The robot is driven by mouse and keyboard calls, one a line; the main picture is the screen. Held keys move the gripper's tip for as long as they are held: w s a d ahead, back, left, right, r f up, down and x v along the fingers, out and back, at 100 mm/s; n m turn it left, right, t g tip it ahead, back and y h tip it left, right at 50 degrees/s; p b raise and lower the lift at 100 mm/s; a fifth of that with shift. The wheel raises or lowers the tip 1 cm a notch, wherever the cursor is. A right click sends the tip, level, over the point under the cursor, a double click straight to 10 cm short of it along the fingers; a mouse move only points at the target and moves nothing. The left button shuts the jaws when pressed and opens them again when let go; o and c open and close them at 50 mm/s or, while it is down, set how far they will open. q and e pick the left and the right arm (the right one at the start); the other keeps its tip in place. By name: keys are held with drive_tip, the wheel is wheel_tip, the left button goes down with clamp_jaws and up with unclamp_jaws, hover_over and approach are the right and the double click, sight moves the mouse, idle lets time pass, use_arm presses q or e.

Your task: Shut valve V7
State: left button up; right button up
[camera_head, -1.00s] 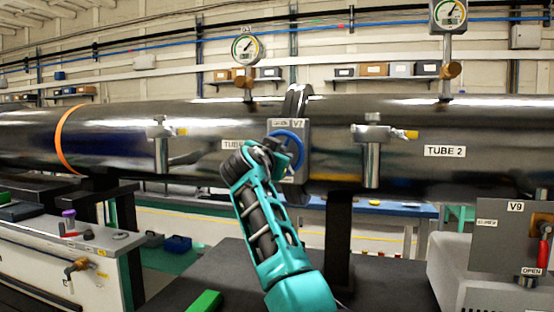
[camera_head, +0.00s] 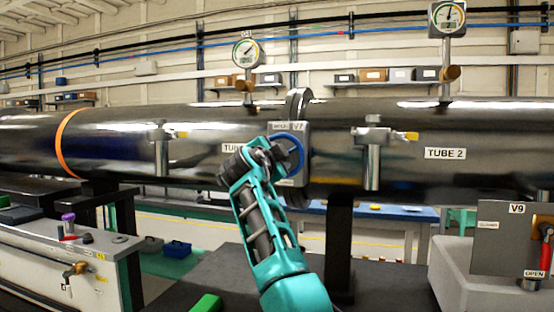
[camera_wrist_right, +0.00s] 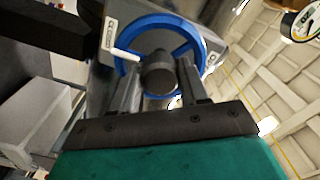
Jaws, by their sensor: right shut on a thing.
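Valve V7 is a grey box (camera_head: 283,127) labelled V7 on the dark tube, with a blue handwheel (camera_head: 301,150). In the right wrist view the blue handwheel (camera_wrist_right: 197,40) fills the top middle, with a dark round hub (camera_wrist_right: 158,75) and a pale handle (camera_wrist_right: 122,55). My right gripper (camera_head: 279,155) is at the wheel, and its arm hides part of it. In the wrist view the fingers of the right gripper (camera_wrist_right: 160,83) stand on either side of the hub, shut on the handwheel; the exact contact is unclear. My left gripper is out of view.
The long dark tube (camera_head: 380,180) runs across the view, with a TUBE 2 label and gauges (camera_head: 446,18) above. A V9 panel (camera_head: 510,235) with a red handle stands at the right. A white bench (camera_head: 60,262) with small fittings is at the left.

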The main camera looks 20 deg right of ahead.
drive_tip(key=shift+f, duration=0.1)
idle(0.3)
drive_tip(key=o, duration=1)
drive_tip(key=shift+o, duration=0.2)
drive_tip(key=b+v, duration=0.1)
drive_tip(key=v, duration=1.2)
drive_tip(key=shift+a, duration=0.1)
